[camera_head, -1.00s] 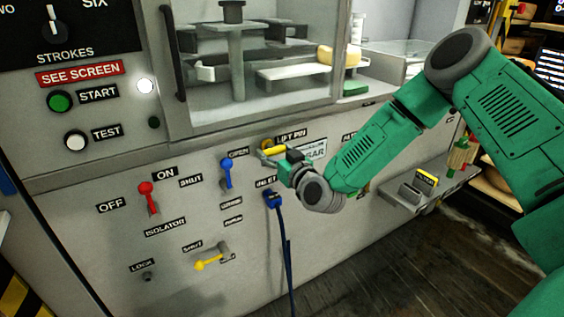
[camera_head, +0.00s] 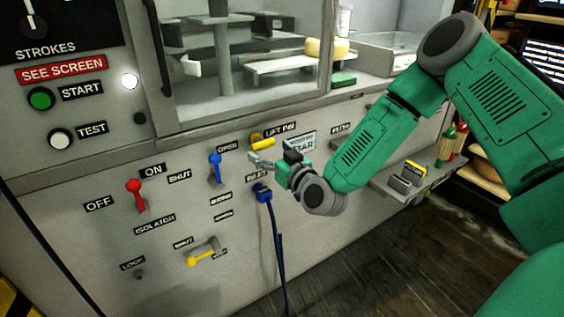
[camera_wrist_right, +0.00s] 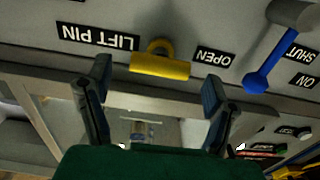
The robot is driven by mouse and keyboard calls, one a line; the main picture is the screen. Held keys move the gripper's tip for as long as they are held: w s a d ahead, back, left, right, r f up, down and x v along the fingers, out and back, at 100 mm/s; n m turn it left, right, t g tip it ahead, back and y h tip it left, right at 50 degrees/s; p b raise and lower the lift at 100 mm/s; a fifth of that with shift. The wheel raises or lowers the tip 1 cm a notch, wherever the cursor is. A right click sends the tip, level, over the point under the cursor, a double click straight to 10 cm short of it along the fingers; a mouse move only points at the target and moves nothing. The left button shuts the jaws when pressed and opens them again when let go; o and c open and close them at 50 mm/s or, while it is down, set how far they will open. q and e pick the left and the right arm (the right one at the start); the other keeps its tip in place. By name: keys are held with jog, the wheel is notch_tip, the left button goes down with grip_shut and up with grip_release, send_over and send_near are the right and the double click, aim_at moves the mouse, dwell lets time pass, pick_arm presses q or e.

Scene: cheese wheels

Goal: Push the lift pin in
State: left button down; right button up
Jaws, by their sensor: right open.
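The lift pin shows as a yellow cross handle (camera_head: 262,141) on the grey front panel, beside the LIFT PIN label (camera_head: 281,131). In the right wrist view the yellow handle (camera_wrist_right: 160,66) lies crosswise on a round mount, beyond and between the fingertips. My right gripper (camera_head: 257,160) is open and empty, just below the handle in the head view. In the right wrist view its two fingers (camera_wrist_right: 156,82) are spread wide, apart from the handle. How deep the pin sits is hard to tell. My left gripper is not in view.
A blue lever (camera_head: 215,167) stands left of the gripper. A blue plug with a hanging cable (camera_head: 263,194) is below it. A red lever (camera_head: 137,194) and a yellow lever (camera_head: 203,257) are further left. A window sill runs above the panel.

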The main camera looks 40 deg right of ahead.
jog(key=s, duration=0.7)
jog(key=shift+s, duration=0.35)
jog(key=shift+f, duration=0.1)
jog(key=s+a+f+n+g+y, duration=0.1)
jog(key=s+a+f+g+y, duration=0.1)
jog(key=s+a+f+g, duration=0.55)
jog(key=s+a+f+n+g+y, duration=0.1)
jog(key=s+a+f+g, duration=0.3)
jog(key=f, duration=0.7)
jog(key=s+d+f+g+h, duration=0.1)
jog(key=s+f+g, duration=0.2)
jog(key=s, duration=0.6)
jog(key=s+d+f+m+g+h, duration=0.1)
jog(key=s+d+f+g, duration=0.1)
jog(key=s, duration=0.8)
notch_tip(320, 180, down, 2)
jog(key=shift+s+d+g, duration=0.25)
jog(key=shift+s+g, duration=0.05)
jog(key=shift+g, duration=0.15)
